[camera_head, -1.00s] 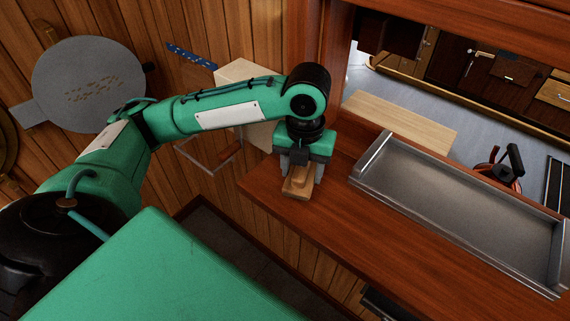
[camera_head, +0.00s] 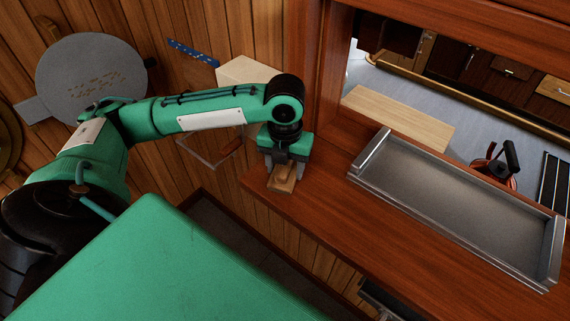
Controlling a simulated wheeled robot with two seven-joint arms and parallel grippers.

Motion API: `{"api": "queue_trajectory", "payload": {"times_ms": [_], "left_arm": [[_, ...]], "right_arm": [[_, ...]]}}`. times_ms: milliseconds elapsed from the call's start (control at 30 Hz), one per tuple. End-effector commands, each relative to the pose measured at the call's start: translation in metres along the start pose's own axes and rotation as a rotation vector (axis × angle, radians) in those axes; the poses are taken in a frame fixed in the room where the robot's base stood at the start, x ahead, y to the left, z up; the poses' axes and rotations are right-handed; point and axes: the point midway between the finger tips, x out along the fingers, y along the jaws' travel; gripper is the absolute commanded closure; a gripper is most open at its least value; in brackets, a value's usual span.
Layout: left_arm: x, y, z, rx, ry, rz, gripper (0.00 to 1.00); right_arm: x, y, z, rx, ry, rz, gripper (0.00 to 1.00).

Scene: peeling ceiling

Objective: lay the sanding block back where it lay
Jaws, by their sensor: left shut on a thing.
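The sanding block (camera_head: 282,181) is a small light-brown wooden block in the head view. It is in my left gripper (camera_head: 284,170), which points down and is shut on it. The gripper and block are at the left end of the reddish-brown wooden counter (camera_head: 330,207), near its left edge. I cannot tell whether the block's underside touches the counter. The gripper hides the upper part of the block. My right gripper is out of view.
A shallow metal tray (camera_head: 462,212) lies on the counter to the right. A pale board (camera_head: 398,118) and a red-and-black item (camera_head: 495,164) are beyond it. A wooden post (camera_head: 333,80) rises close to my left wrist. The counter between gripper and tray is bare.

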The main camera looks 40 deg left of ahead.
Motion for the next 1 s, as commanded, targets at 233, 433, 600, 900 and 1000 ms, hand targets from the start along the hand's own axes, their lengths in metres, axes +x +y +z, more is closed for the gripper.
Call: {"api": "queue_trajectory", "payload": {"times_ms": [233,433,600,900,1000], "left_arm": [[0.002,0.0,0.0,0.0,0.0,0.0,0.24],[0.001,0.0,0.0,0.0,0.0,0.0,0.24],[-0.009,-0.001,0.001,0.0,-0.002,-0.001,0.24],[-0.066,-0.001,0.001,0.0,-0.004,-0.002,0.24],[-0.086,-0.001,0.001,0.0,-0.005,-0.003,0.24]], "right_arm": [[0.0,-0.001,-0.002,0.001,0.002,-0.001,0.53],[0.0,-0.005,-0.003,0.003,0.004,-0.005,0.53],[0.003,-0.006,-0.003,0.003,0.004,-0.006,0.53],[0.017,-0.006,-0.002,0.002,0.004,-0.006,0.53],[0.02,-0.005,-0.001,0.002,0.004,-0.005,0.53]]}}
